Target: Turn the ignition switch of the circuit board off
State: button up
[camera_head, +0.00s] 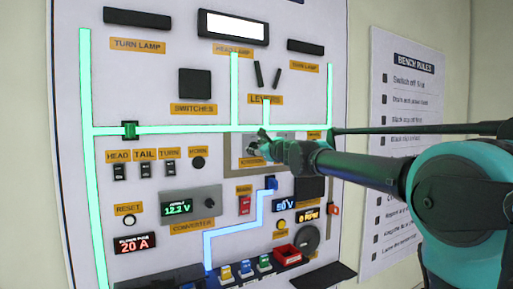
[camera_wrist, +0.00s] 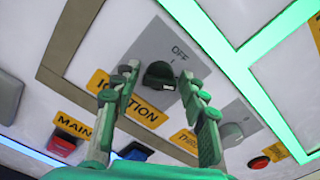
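The ignition switch is a black round knob (camera_wrist: 158,74) with a small white mark, on a grey plate (camera_wrist: 208,75) in the wrist view. "OFF" is printed just above it, and a yellow "IGNITION" label (camera_wrist: 128,98) lies below. I cannot tell which position the knob is set to. My gripper (camera_wrist: 160,79) has its two green fingers apart, one on each side of the knob, with visible gaps. In the head view my gripper (camera_head: 264,143) is at the ignition plate on the circuit board (camera_head: 160,85) and hides the knob.
A grey knob (camera_wrist: 230,132) and a red button (camera_wrist: 259,162) sit to the right in the wrist view. A red main switch (camera_wrist: 65,143) is lower left. Glowing green strips (camera_head: 190,131) cross the board. A bench rules sheet (camera_head: 408,140) hangs at right.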

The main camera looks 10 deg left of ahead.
jog(key=c, duration=0.8)
jog(key=shift+n, duration=0.4)
jog(key=n, duration=0.5)
jog(key=shift+n, duration=0.4)
jog(key=n, duration=0.5)
jog(key=shift+s+f, duration=0.1)
jog(key=shift+f, duration=0.05)
jog(key=shift+n, duration=0.3)
jog(key=o, duration=1.1)
